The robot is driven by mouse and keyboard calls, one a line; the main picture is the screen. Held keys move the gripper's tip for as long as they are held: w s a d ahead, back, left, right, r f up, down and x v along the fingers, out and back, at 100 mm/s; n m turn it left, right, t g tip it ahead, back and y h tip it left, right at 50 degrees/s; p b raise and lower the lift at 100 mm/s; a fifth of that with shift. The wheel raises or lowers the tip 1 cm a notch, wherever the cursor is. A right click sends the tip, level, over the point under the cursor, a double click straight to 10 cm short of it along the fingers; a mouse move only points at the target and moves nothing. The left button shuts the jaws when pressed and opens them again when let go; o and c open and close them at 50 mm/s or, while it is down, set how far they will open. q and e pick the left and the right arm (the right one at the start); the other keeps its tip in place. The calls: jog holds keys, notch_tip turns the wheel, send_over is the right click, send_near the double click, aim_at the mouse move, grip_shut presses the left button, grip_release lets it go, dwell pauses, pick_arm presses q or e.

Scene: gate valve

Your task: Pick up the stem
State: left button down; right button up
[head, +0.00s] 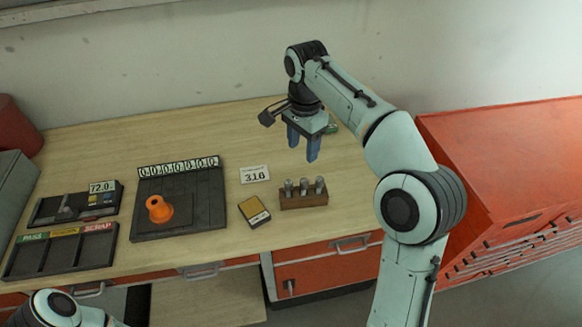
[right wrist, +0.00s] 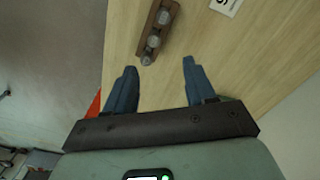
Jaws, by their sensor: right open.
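No part is clearly marked as the stem, and I cannot tell which one it is. A wooden block (head: 304,201) holds 3 upright grey metal pieces (head: 304,186). The block also shows at the top of the right wrist view (right wrist: 155,30). A parts tray (head: 48,220) at the left holds small grey and brass-coloured parts. An orange valve body (head: 158,209) stands on a dark ribbed mat (head: 195,205). My right gripper (head: 303,145) is open and empty, above the table behind the block. My left gripper is out of view.
A sorting tray (head: 60,252) marked PASS and SCRAP lies at the front left. A yellow and black box (head: 254,211) and a card reading 31.0 (head: 255,174) lie left of the block. An orange cabinet (head: 510,160) stands right. The back of the table is largely clear.

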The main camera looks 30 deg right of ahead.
aim_at(305, 181)
jog(key=f, duration=0.2)
jog(key=s+f+b, duration=0.1)
jog(key=f, duration=0.2)
jog(key=f+b, duration=0.1)
jog(key=f, duration=0.1)
jog(key=shift+s+f, duration=0.2)
jog(key=shift+f, duration=0.15)
jog(key=shift+w+f, duration=0.2)
jog(key=shift+f, duration=0.25)
jog(key=f, duration=0.4)
jog(key=shift+s+d+f+b, duration=0.1)
jog(key=shift+d+f+b, duration=0.1)
jog(key=shift+f+b, duration=0.15)
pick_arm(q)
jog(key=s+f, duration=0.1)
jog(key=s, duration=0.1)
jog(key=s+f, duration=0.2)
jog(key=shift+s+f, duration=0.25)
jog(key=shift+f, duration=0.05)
pick_arm(e)
grip_shut()
